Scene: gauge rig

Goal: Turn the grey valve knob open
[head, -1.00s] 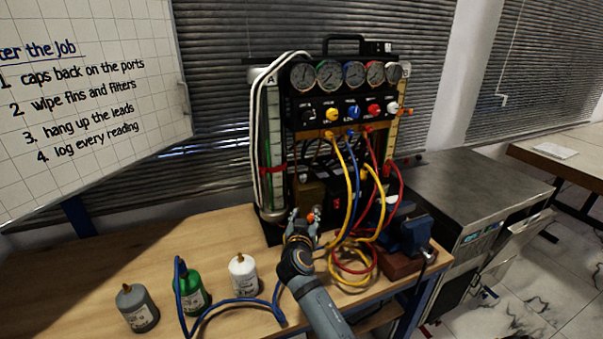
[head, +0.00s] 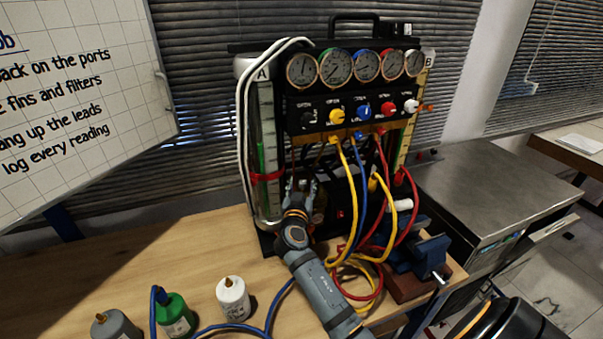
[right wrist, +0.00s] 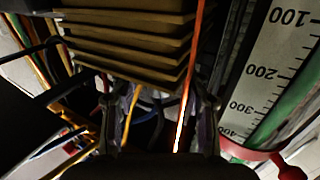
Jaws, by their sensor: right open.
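The gauge rig (head: 350,100) stands at the back of the bench with a row of knobs under its gauges. The leftmost knob (head: 304,116) is dark and hard to make out; it looks like the grey valve knob. Its turn position cannot be told. My right gripper (head: 302,184) is open, below that knob in front of the rig's lower part, and apart from it. In the right wrist view its two fingers (right wrist: 158,112) stand apart, with hoses beyond them and no knob visible. My left gripper is not in view.
Yellow (head: 352,185), blue and red hoses hang right of my right gripper. A marked cylinder (head: 266,150) stands left of it. A finned tan block (right wrist: 130,45) is close ahead in the wrist view. Bottles (head: 233,298) and a vise (head: 415,255) are on the bench.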

